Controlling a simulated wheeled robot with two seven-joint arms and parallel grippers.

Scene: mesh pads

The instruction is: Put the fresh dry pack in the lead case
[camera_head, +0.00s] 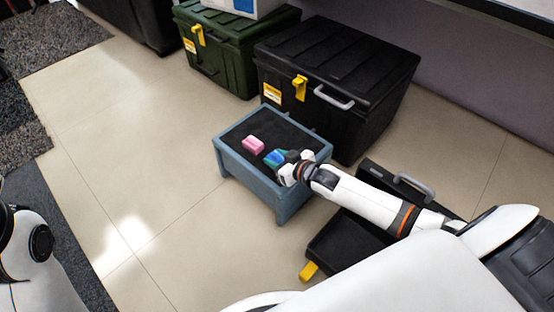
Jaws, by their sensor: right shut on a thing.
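A small blue-grey stand (247,176) with a dark top stands on the floor. A pink pack (253,145) lies on its top, apart from my gripper. A blue pack (273,158) is beside it, at the jaws of my right gripper (281,158). My right gripper is shut on the blue pack, low over the stand; whether the pack still touches the top I cannot tell. Which pack is the fresh one is not clear to me. An open black case (338,240) lies on the floor at the right, partly hidden behind my right arm. My left gripper is out of view.
A large closed black case (337,62) with a yellow latch stands behind the stand. A green case (226,50) is left of it, with a white-and-blue box (238,6) on top. The tiled floor (130,130) left of the stand is clear.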

